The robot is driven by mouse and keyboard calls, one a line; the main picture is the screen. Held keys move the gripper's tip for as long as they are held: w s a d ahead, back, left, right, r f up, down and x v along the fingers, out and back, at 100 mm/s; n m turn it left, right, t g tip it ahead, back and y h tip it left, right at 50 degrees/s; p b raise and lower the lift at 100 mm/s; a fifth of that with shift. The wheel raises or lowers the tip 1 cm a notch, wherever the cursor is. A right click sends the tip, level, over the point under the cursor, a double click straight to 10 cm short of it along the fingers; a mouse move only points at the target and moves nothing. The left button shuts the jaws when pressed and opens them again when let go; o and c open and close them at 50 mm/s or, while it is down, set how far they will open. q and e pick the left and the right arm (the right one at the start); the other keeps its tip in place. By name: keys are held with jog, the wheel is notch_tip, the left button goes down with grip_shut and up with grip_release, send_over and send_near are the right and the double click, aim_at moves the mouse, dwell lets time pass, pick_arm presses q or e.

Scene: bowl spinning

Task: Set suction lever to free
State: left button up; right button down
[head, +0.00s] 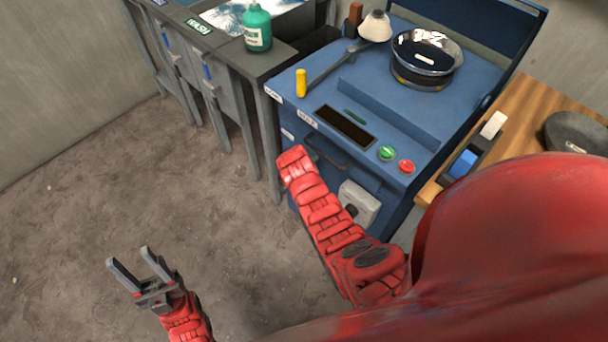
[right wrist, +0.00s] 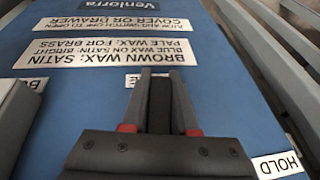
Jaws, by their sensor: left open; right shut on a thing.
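In the right wrist view my right gripper (right wrist: 160,78) is shut on a dark upright piece, the suction lever (right wrist: 159,108), in front of a blue panel (right wrist: 235,110). A white HOLD label (right wrist: 278,165) is at the lower right. Another white label (right wrist: 132,81), mostly hidden behind the fingers, shows only a final E. In the head view my right arm reaches to the front left of the blue machine (head: 420,135); its gripper and the lever are hidden there. My left gripper (head: 129,266) is open and empty above the floor at lower left.
A shiny bowl (head: 426,50) sits on the machine, beside a yellow-handled lever (head: 301,83). Green (head: 387,153) and red (head: 407,166) buttons are on its front edge. A green bottle (head: 257,28) stands on the dark bench. The floor at left is clear.

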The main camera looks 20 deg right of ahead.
jog(key=shift+s+d+g+h+b, duration=0.35)
jog(key=shift+s+g+b, duration=0.25)
jog(key=shift+g, duration=0.2)
jog(key=c, duration=0.7)
grip_release()
jog(key=shift+a+r, duration=0.1)
jog(key=p+v, duration=0.4)
jog(key=v, duration=1.3)
jog(key=shift+r, duration=0.15)
